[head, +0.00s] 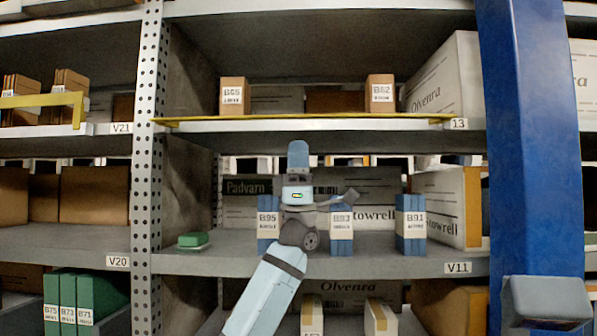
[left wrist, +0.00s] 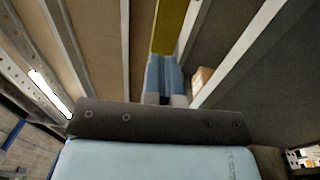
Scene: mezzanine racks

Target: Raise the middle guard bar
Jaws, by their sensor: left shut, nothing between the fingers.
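The middle guard bar (head: 350,118) is a long yellow bar. It lies low and level along the front edge of the shelf labelled 13 in the head view. My left gripper (head: 298,147) points up just below the bar's middle, in front of the bay, with its fingers shut and empty. In the left wrist view the blue fingers (left wrist: 165,62) are together and the yellow bar (left wrist: 172,25) shows just beyond their tips. A small gap shows in the head view; I cannot tell the depth between them. My right gripper is not in view.
Boxes B65 (head: 233,96) and B62 (head: 380,93) stand behind the bar. Blue boxes including B91 (head: 411,224) stand on the shelf below, behind my left arm. Another yellow bar (head: 40,100) is at the left bay. A wide blue post (head: 530,150) stands at right.

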